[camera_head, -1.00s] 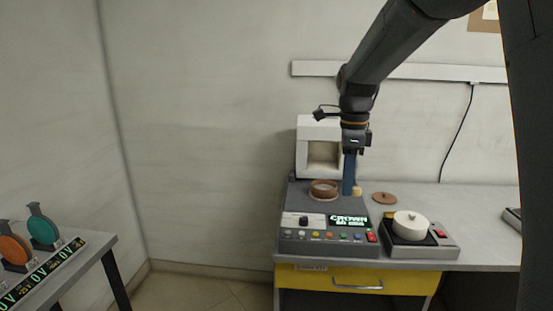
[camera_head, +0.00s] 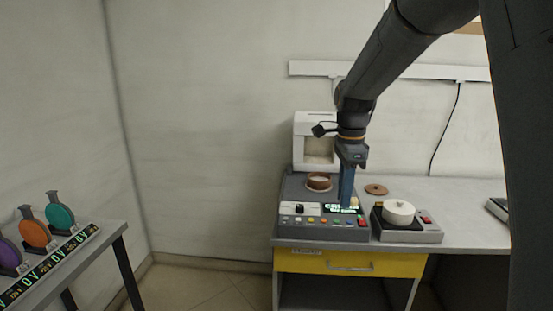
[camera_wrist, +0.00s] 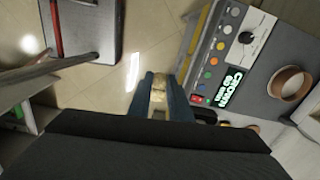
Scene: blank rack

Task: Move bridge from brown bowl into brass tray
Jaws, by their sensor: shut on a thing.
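My gripper (camera_head: 347,205) points down in front of the grey machine's display. In the wrist view its blue fingers (camera_wrist: 159,92) are shut on a small beige piece, likely the bridge (camera_wrist: 158,83). The piece also shows as a pale spot beside the fingers in the head view (camera_head: 354,201). The brown bowl (camera_head: 319,187) sits on top of the grey machine, left of my gripper and apart from it. The bowl also shows at the right of the wrist view (camera_wrist: 288,82). I cannot make out a brass tray in either view.
The grey machine (camera_head: 293,223) has buttons and a lit display. Right of it are a flat brown disc (camera_head: 376,189) and a device with a white round top (camera_head: 398,212). A left table holds coloured discs (camera_head: 60,217). Floor between the tables is clear.

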